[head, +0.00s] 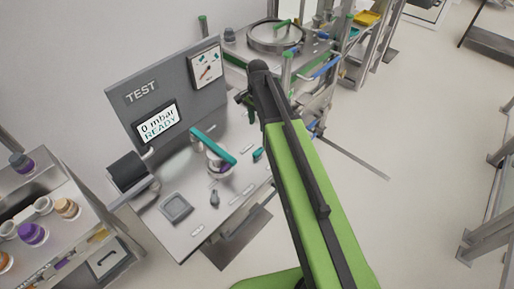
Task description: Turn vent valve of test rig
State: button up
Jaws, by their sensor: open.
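The test rig stands at the left centre, with a grey upright panel (183,85) marked TEST above a metal bench top (190,215). Its screen (159,121) reads "0 mbar READY". A long teal lever (213,146) slants over a round fitting with a purple band (217,166) on the bench. A small teal handle (258,153) lies to its right, close to my arm; I cannot tell which one is the vent valve. My gripper (243,100) is open, at the end of my green arm, in front of the panel's right side. Its fingertips are small and partly hidden.
A grey square tray (176,207) and a small dark knob (214,198) sit on the bench front. A shelf with several purple-capped and orange-capped jars (33,234) stands at left. Metal frames with a round vessel (274,36) stand behind.

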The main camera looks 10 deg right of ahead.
aim_at(257, 151)
notch_tip(257, 151, down, 17)
jog(key=b, duration=1.6)
jog(key=shift+f+b, duration=0.1)
jog(key=shift+b, duration=0.2)
grip_shut()
